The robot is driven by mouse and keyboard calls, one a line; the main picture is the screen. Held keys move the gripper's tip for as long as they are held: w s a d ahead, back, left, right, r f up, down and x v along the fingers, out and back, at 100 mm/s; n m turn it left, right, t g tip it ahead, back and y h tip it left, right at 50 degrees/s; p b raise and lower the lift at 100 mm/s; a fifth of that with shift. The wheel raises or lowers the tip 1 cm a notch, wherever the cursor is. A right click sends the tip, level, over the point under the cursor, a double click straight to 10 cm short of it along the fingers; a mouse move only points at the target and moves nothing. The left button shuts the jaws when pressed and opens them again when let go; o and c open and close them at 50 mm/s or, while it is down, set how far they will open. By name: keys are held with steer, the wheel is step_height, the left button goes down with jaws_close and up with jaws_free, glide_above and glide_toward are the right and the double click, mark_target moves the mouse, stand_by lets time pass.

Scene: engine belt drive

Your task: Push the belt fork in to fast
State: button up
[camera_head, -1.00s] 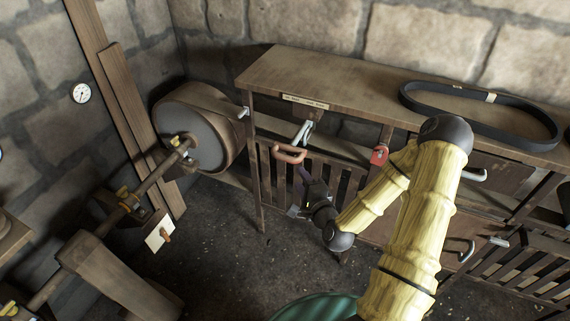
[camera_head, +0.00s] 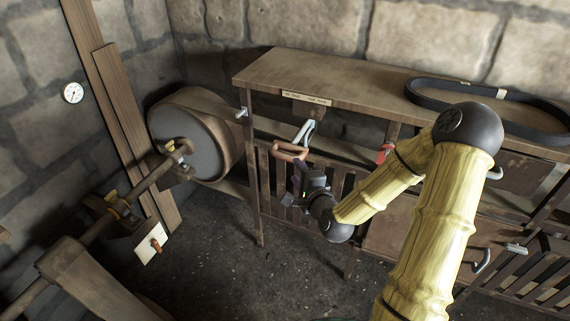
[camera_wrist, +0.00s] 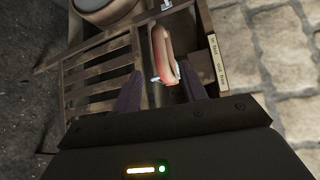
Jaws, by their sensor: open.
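The belt fork has a reddish-brown loop handle (camera_head: 290,151) at the front of the wooden bench frame, with a pale metal forked part (camera_head: 304,132) just behind it. The handle also shows in the wrist view (camera_wrist: 163,52), lying ahead of and between the fingers. My gripper (camera_wrist: 160,92) is open, with one dark finger on each side of the handle's near end. In the head view my gripper (camera_head: 302,178) is just below and in front of the handle. I cannot tell whether the fingers touch it.
A large drum pulley (camera_head: 190,135) with a shaft stands to the left. A slatted guard (camera_head: 270,185) lies below the handle. A red part (camera_head: 384,153) is on the bench front to the right. A black belt loop (camera_head: 425,99) lies on the bench top (camera_head: 345,85).

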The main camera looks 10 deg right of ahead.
mark_target(287, 160)
steer(key=b+x, duration=0.2)
steer(key=x, duration=0.7)
steer(key=shift+w+a, duration=0.15)
steer(key=shift+w, duration=0.1)
jaws_close()
